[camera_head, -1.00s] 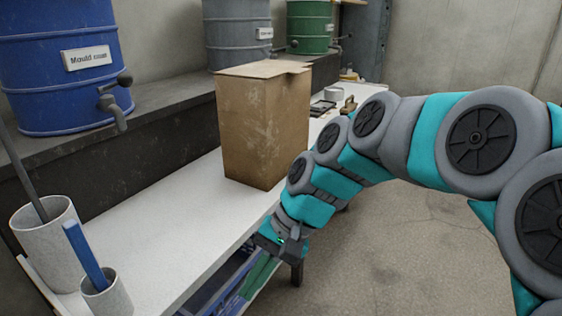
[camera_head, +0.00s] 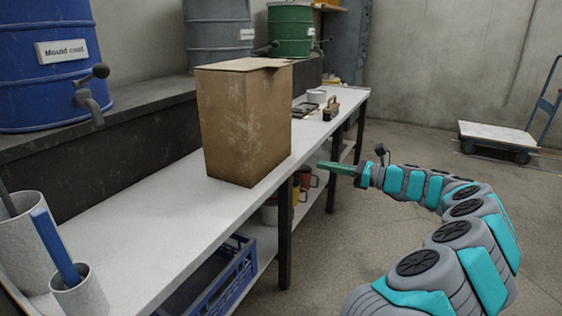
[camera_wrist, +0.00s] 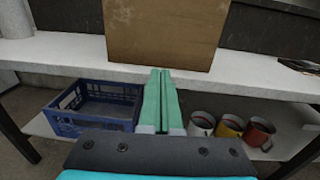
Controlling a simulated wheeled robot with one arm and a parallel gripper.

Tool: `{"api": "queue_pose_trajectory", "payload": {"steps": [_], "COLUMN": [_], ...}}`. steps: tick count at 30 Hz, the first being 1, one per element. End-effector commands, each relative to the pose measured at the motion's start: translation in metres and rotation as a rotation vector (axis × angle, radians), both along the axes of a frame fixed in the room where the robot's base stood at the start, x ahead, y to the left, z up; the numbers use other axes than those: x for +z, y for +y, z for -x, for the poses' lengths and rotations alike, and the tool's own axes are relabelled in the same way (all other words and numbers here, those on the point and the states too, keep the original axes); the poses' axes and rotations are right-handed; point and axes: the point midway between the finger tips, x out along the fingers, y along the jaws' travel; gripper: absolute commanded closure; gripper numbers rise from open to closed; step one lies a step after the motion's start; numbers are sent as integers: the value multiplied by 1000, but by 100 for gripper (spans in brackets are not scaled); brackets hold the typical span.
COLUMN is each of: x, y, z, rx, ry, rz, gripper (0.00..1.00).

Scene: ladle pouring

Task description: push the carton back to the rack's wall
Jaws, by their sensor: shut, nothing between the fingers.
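The tall brown cardboard carton (camera_head: 245,125) stands upright on the white worktop (camera_head: 130,230), close to its front edge. Its lower front face (camera_wrist: 165,35) fills the top middle of the wrist view. The dark wall (camera_head: 140,125) of the rack runs along the back of the worktop, with a strip of white between it and the carton. My gripper (camera_head: 322,166) is shut and empty, to the right of the carton and in front of the worktop, pointing at it. In the wrist view its green fingers (camera_wrist: 160,74) lie together just below the carton; I see no clear contact.
A blue crate (camera_wrist: 95,105) and several mugs (camera_wrist: 230,126) sit on the lower shelf. Two white pots (camera_head: 80,292) stand at the worktop's near left. Small tools (camera_head: 310,107) lie beyond the carton. Drums (camera_head: 48,60) stand on the back ledge. The floor at right is open, with a trolley (camera_head: 497,135).

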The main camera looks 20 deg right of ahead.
Motion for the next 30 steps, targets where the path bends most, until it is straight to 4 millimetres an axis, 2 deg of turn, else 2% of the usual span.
{"api": "queue_pose_trajectory", "payload": {"steps": [2,5,21,30], "x": [-2,-2,-2,-2], "y": [-3,3,69,87], "z": [-1,-8,-83,-105], "rx": [-9,-7,-5,-6], "ry": [4,4,3,2], "rz": [-9,-9,-4,-4], "gripper": [100,100,100,100]}}
